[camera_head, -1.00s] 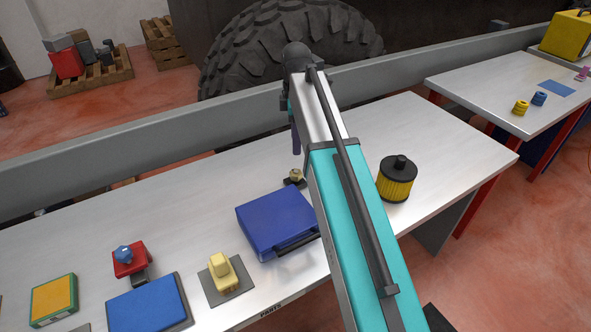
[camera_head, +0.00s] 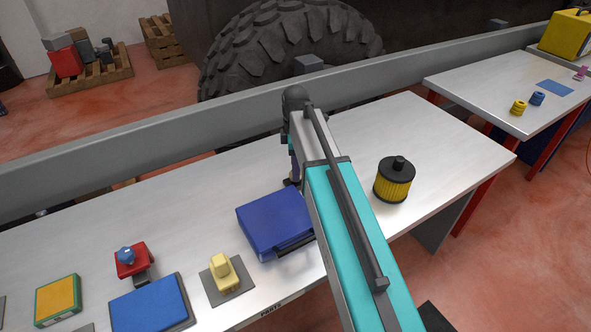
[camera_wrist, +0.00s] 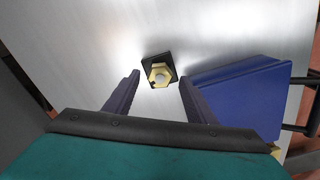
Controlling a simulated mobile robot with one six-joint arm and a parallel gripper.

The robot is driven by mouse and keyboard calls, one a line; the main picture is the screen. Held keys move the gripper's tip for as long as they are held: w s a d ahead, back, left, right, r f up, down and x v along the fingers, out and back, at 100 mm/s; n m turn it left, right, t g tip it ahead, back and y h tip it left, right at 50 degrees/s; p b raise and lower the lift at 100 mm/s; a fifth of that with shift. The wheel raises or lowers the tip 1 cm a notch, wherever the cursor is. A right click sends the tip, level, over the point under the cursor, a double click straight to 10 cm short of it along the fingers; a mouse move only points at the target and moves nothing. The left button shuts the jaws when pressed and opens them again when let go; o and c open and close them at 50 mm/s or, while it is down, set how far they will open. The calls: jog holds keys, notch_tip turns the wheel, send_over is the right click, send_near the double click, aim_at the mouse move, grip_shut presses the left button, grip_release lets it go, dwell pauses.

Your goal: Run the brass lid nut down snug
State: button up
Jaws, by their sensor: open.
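The brass nut (camera_wrist: 158,75) sits on a small dark square plate (camera_wrist: 150,61) on the bench, seen in the wrist view ahead of my fingers. My gripper (camera_wrist: 158,88) is open, with one dark finger on each side of the nut's line. The nut lies roughly midway between the fingertips in the picture; I cannot tell the height gap, and no contact shows. In the head view my arm reaches over the bench and the nut is mostly hidden behind my wrist, beside the blue case (camera_head: 272,222).
The blue case also shows close to my right finger in the wrist view (camera_wrist: 240,90). A yellow and black filter (camera_head: 394,181) stands right of my arm. A yellow block (camera_head: 224,271), a red fixture (camera_head: 131,260) and a blue pad (camera_head: 150,303) lie leftward. Bare bench (camera_head: 440,130) lies far right.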

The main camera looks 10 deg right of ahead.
jog(key=shift+f, duration=1.1)
jog(key=c, duration=1)
